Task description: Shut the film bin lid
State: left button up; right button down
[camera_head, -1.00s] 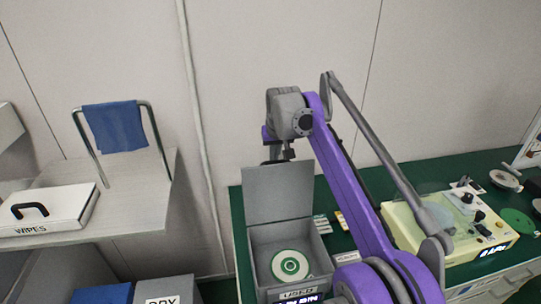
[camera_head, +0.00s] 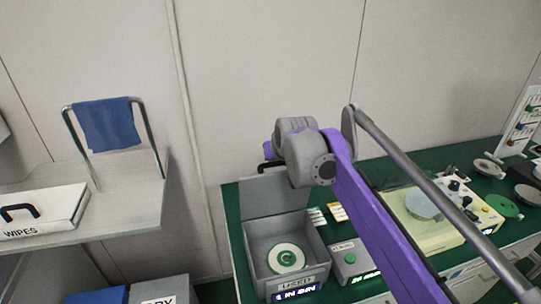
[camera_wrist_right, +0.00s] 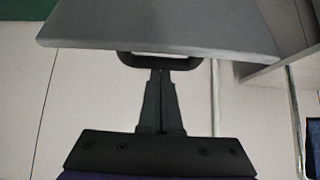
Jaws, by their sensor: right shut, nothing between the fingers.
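The film bin (camera_head: 262,268) is a grey box marked USED on the green bench. Its grey lid (camera_head: 258,198) stands open at the back edge. A green and white disc (camera_head: 287,258) lies inside. In the right wrist view the lid (camera_wrist_right: 160,28) fills the top, with a dark loop handle (camera_wrist_right: 124,58) on its edge. My right gripper (camera_wrist_right: 160,76) is shut and empty, its tips at the handle; whether they touch it I cannot tell. In the head view my arm hides the lid's right part and most of this gripper. My left gripper is not in view.
A grey box with a green button (camera_head: 349,262) stands right of the bin. A cream machine (camera_head: 425,222) is farther right. A shelf at left holds a WIPES box (camera_head: 45,212) and a blue cloth (camera_head: 107,124) on a rail. The wall is close behind the bench.

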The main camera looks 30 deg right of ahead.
jog(key=s+a+f+t+h, duration=0.1)
jog(key=s+t, duration=0.1)
jog(key=s, duration=0.3)
jog(key=s+a+f+t, duration=0.1)
jog(key=s+a+t, duration=0.15)
jog(key=s, duration=0.25)
jog(key=s+f+t+h+b, duration=0.1)
jog(key=s+f+t+b, duration=0.2)
jog(key=f, duration=0.1)
jog(key=s+a+f+t+b, duration=0.1)
jog(key=s+f+t+b, duration=0.2)
jog(key=f, duration=0.1)
jog(key=s+f+t+h+b, duration=0.1)
jog(key=s+f+t+b, duration=0.2)
jog(key=s+f, duration=0.1)
jog(key=shift+s+a+f+h+b, duration=0.1)
jog(key=shift+a+h+b, duration=0.2)
jog(key=shift+a, duration=0.1)
jog(key=shift+s+a+f+b, duration=0.1)
jog(key=shift+s+f+b, duration=0.15)
jog(key=shift+f, duration=0.2)
jog(key=shift+s+f+b, duration=0.2)
jog(key=shift+f+b, duration=0.05)
jog(key=shift+f, duration=0.15)
